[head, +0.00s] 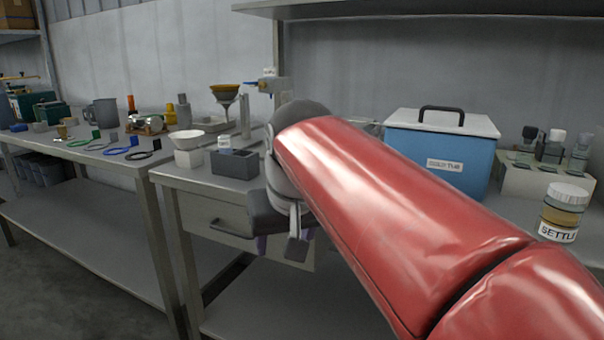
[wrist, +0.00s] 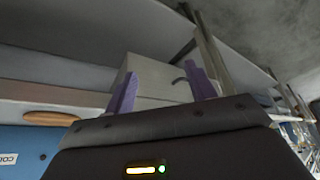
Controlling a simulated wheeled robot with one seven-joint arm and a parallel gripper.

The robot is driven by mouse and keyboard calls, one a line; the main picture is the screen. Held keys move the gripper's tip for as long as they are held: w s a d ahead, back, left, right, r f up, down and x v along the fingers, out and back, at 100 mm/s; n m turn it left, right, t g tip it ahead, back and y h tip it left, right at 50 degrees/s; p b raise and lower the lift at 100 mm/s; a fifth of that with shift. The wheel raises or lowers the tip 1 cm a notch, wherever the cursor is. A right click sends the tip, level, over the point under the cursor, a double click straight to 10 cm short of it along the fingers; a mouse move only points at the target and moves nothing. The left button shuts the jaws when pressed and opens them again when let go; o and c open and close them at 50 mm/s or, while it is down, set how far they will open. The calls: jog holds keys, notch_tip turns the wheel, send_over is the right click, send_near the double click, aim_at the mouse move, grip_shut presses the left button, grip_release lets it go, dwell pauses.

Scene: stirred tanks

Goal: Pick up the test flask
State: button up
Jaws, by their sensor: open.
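I cannot tell for sure which thing is the test flask. My gripper (head: 284,243) hangs in front of the bench's drawer, left of and well apart from the rack. In the wrist view my gripper (wrist: 163,88) shows two purple fingers spread apart with nothing held between them. My red arm hides part of the bench.
A blue cooler box (head: 440,158) stands left of the rack. A jar labelled SETTLE (head: 563,212) stands at the front right. A white funnel-shaped bowl (head: 187,139) and a dark block (head: 235,163) sit left of my gripper. The drawer (head: 220,216) is below.

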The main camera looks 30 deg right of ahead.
jog(key=w+d+r+m, duration=0.1)
jog(key=w+d+r, duration=0.2)
jog(key=w+r, duration=0.1)
jog(key=w+d+r+m+p, duration=0.1)
jog(key=w+d+r, duration=0.3)
jog(key=w+r, duration=0.1)
jog(key=w+d+r+m+g+h+p, duration=0.1)
jog(key=w+d+r, duration=0.3)
jog(key=r, duration=0.1)
jog(key=shift+w, duration=0.3)
jog(key=shift+b+x, duration=0.65)
jog(key=shift+x, duration=2.6)
jog(key=shift+s, duration=0.15)
jog(key=shift+a, duration=0.1)
grip_shut()
